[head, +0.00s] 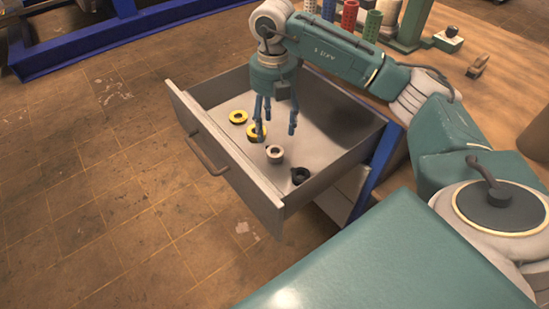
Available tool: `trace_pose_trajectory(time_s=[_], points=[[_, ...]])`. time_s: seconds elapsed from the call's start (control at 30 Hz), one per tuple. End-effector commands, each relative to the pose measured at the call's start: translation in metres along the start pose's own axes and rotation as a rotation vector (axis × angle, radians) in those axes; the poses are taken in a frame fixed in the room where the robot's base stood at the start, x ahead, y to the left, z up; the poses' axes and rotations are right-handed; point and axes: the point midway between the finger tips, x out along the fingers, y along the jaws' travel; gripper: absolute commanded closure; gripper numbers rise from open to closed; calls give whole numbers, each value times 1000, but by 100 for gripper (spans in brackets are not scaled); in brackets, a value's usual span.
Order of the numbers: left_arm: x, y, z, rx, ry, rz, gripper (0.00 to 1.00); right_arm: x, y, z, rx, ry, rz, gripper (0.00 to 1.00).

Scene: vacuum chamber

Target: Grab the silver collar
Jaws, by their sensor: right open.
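The silver collar (275,155) is a small light-grey ring lying on the floor of the open drawer (235,172). My right gripper (276,134) points down into the drawer, with its blue fingers spread apart and nothing between them. Its fingertips are above and just behind the silver collar in the picture. I cannot tell the exact height gap. My left gripper is not in view.
Two yellow rings (238,117) (256,131) lie behind and left of the collar, and a black ring (300,176) lies to its right. The drawer walls surround them. A wooden workbench (500,75) with colored cylinders (349,15) stands behind.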

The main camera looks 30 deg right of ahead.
Motion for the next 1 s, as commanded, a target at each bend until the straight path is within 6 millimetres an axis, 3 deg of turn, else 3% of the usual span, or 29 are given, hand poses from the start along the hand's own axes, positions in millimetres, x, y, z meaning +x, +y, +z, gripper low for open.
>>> trace_pose_trajectory(time_s=[0.2, 0.47, 0.8, 1.0], points=[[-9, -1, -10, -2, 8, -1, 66, 36, -1, 0, 0, 2, -3, 39], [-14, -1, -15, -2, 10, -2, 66, 54, -1, 0, 0, 1, -2, 39], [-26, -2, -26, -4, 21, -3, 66, 99, -4, 2, 0, 1, -3, 39], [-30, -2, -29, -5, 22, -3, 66, 101, -4, 2, 0, 0, -1, 39]])
